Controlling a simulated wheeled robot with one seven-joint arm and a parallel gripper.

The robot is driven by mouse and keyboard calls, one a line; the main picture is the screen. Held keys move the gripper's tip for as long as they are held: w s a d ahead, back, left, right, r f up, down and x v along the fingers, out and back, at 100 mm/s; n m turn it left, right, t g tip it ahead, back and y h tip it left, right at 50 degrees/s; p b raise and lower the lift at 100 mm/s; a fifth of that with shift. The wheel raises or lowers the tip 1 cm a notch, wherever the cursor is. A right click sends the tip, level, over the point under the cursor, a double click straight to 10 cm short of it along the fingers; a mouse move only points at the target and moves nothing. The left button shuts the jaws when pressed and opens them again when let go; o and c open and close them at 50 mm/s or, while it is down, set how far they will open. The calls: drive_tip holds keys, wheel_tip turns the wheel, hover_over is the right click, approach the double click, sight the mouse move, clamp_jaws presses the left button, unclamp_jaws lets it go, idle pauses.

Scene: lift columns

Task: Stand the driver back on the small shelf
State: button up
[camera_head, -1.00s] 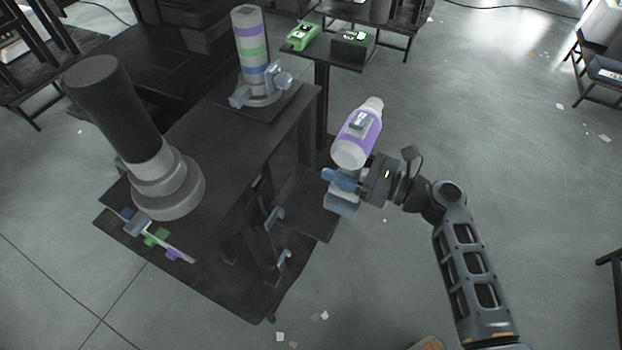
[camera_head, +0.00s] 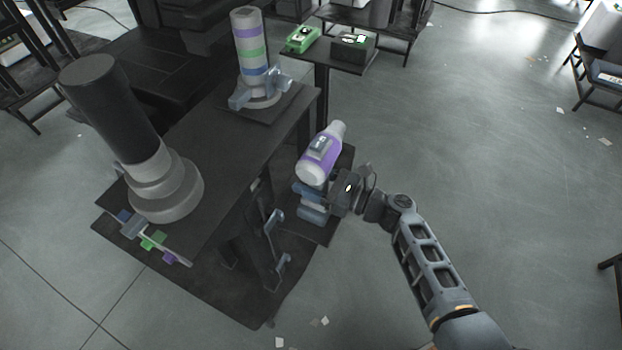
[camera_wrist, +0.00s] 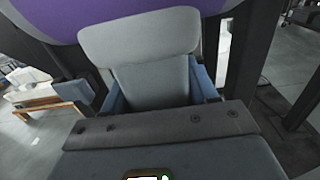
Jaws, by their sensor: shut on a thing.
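The driver (camera_head: 321,158) is purple and white, with a grey handle that shows large in the wrist view (camera_wrist: 145,45). My gripper (camera_head: 312,190) is shut on that handle, with blue fingers on both sides of it in the wrist view (camera_wrist: 158,88). The driver's body is above the fingers and its blue-grey foot below them. Its nose points up and away in the head view. The small shelf (camera_head: 322,232) is a dark plate at the right side of the workbench. The driver's foot overlaps it in the picture; I cannot tell whether they touch.
The dark workbench (camera_head: 215,150) carries a thick black-and-grey column (camera_head: 110,105) and a banded column (camera_head: 250,50). Blue hooks (camera_head: 274,222) stick out left of the shelf. A side shelf behind holds a green device (camera_head: 302,38) and a dark box (camera_head: 353,46).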

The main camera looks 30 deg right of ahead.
drive_tip(key=shift+w, duration=0.1)
drive_tip(key=o, duration=1.5)
drive_tip(key=shift+f, duration=0.1)
drive_tip(key=v, duration=1.2)
drive_tip(key=shift+b, duration=0.35)
